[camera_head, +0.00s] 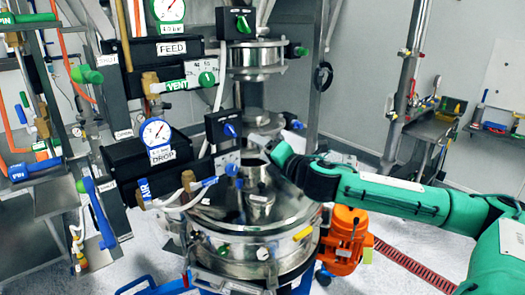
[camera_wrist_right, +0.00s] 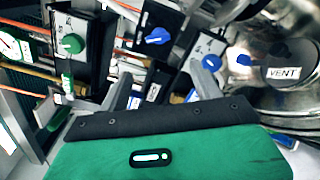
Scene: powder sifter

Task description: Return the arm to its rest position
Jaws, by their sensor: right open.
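My right arm, in a green sleeve, comes in from the right in the head view and reaches the middle of the sifter. Its gripper (camera_head: 258,143) is in front of the metal column, close to the blue-knobbed switch boxes. In the right wrist view the two grey fingers of this gripper (camera_wrist_right: 164,82) stand apart with nothing between them. Behind them are the black switch boxes, one with a blue knob (camera_wrist_right: 158,36). My left gripper is not in view.
The round steel sifter (camera_head: 250,232) stands below the hand. The FEED (camera_head: 172,48) and DROP (camera_head: 161,153) panels, with valves and hoses, crowd the left. An orange motor (camera_head: 346,238) sits below the forearm. Shelves (camera_head: 440,125) stand at the back right, with open floor before them.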

